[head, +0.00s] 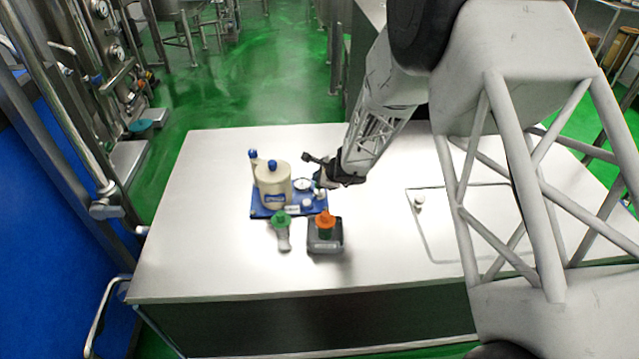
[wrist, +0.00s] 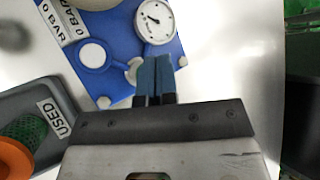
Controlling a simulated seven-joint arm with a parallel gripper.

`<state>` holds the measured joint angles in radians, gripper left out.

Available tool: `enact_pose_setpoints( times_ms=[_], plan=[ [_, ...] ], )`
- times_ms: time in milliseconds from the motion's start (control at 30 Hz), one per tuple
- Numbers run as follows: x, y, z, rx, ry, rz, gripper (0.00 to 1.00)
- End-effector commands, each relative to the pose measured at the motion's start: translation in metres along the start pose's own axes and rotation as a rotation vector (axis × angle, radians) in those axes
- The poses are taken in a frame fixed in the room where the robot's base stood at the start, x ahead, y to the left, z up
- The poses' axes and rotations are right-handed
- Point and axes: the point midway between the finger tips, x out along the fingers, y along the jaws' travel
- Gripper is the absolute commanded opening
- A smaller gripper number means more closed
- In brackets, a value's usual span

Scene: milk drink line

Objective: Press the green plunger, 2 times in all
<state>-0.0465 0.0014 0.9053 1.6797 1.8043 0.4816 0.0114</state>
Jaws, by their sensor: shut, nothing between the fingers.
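My gripper (head: 322,182) is at the right side of the blue board (head: 262,211). In the wrist view its blue fingers (wrist: 155,68) are shut together and empty, with tips just below the round gauge (wrist: 154,20). My gripper is apart from the green piece, to its right and farther back.
A cream vessel (head: 272,186) with blue caps stands on the board. A grey tray (head: 326,246) holds an orange-topped, green-meshed part (head: 325,220); its label reads USED (wrist: 54,118). A small white knob (head: 419,202) is at right. The table's left side is clear.

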Motion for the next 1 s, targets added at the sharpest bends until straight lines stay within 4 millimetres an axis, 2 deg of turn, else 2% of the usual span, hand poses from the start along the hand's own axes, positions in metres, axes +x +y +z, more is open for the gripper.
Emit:
enact_pose_setpoints(
  times_ms=[1000],
  plan=[
    [0.0061,0.0044,-0.0044,-0.001,0.0,0.0,0.0]
  ],
)
